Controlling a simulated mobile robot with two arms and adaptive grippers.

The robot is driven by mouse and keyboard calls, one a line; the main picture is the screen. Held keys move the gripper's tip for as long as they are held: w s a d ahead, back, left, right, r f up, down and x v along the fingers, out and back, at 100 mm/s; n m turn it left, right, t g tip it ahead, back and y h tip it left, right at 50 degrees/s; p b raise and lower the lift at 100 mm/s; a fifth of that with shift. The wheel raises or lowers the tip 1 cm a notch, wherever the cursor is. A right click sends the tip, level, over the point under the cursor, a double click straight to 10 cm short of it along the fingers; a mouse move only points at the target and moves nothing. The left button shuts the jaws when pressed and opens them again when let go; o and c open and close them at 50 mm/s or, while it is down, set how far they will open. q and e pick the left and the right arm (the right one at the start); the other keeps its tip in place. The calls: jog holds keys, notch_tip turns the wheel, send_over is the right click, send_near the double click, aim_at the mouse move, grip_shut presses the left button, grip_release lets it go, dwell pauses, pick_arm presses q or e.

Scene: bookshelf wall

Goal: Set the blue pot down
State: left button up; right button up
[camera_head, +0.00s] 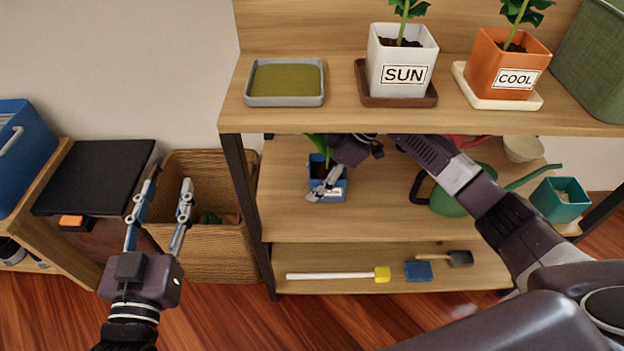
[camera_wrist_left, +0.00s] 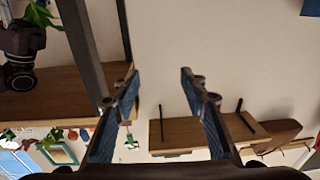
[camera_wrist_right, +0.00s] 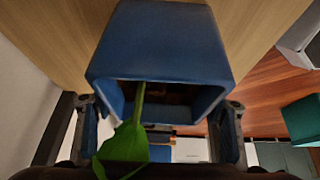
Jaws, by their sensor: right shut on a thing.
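The blue pot (camera_head: 341,189) holds soil and a green plant. It is at the left part of the middle shelf (camera_head: 290,222), below the top board. My right gripper (camera_head: 326,183) reaches in from the right and is shut on it. In the right wrist view the blue pot (camera_wrist_right: 160,45) sits between the two fingers (camera_wrist_right: 160,125), with its plant (camera_wrist_right: 125,142) leaning out of the opening. Whether the pot's base touches the shelf is hard to tell. My left gripper (camera_head: 168,186) is open and empty, in front of the wicker basket.
The top shelf holds a grey tray (camera_head: 250,98), a white SUN pot (camera_head: 402,52) and an orange COOL pot (camera_head: 486,65). A green watering can (camera_head: 460,195) and teal pot (camera_head: 561,205) stand right on the middle shelf. Brushes lie below. The wicker basket (camera_head: 215,262) is left.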

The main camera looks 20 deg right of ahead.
pick_arm(q)
jog(key=shift+s+r+t+h, duration=0.15)
jog(key=shift+r+t, duration=0.45)
jog(key=shift+r, duration=0.55)
jog(key=shift+s+r+t+h, duration=0.15)
jog(key=shift+r+t, duration=0.45)
jog(key=shift+r, duration=0.5)
pick_arm(e)
jog(key=shift+f, duration=0.1)
jog(key=o, duration=1.2)
jog(key=shift+f, duration=0.15)
pick_arm(q)
jog(key=shift+a+f, duration=0.1)
pick_arm(e)
jog(key=o, duration=0.4)
